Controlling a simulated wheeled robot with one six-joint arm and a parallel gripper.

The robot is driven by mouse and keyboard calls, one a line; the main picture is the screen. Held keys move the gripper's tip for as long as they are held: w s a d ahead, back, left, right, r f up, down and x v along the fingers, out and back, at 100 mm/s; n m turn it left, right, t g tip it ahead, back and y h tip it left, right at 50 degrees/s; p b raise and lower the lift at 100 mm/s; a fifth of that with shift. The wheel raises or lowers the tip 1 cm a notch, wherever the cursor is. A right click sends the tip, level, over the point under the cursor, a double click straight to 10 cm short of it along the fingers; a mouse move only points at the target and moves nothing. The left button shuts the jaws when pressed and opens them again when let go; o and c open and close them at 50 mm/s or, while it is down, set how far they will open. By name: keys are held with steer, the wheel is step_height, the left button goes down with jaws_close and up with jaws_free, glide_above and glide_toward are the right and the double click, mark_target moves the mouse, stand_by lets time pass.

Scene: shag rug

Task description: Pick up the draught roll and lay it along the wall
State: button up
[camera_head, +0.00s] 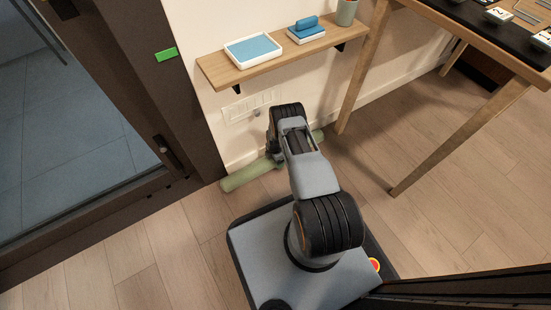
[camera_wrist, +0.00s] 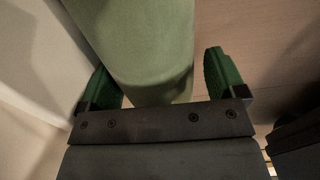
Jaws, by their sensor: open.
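The draught roll (camera_head: 247,174) is a pale green cylinder lying on the wood floor along the foot of the cream wall. My arm hides its middle in the head view. In the wrist view the roll (camera_wrist: 145,45) runs between the two green fingers of my gripper (camera_wrist: 162,80). The left finger is close beside the roll, and a gap shows between the roll and the right finger. My gripper is open around the roll; I cannot tell whether either finger touches it. The wall (camera_wrist: 35,70) is close on the left in the wrist view.
A wooden shelf (camera_head: 270,67) on the wall above holds a white tray with a blue pad, a blue-handled block and a cup. A wall plate (camera_head: 250,107) is below it. A wooden table (camera_head: 480,50) stands right. A dark door frame (camera_head: 180,100) is left. Floor in front is clear.

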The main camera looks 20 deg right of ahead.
step_height(320, 180, up, 13)
steer(key=p, duration=0.5)
steer(key=shift+w+d, duration=0.15)
steer(key=shift+w, duration=0.1)
steer(key=shift+s, duration=0.1)
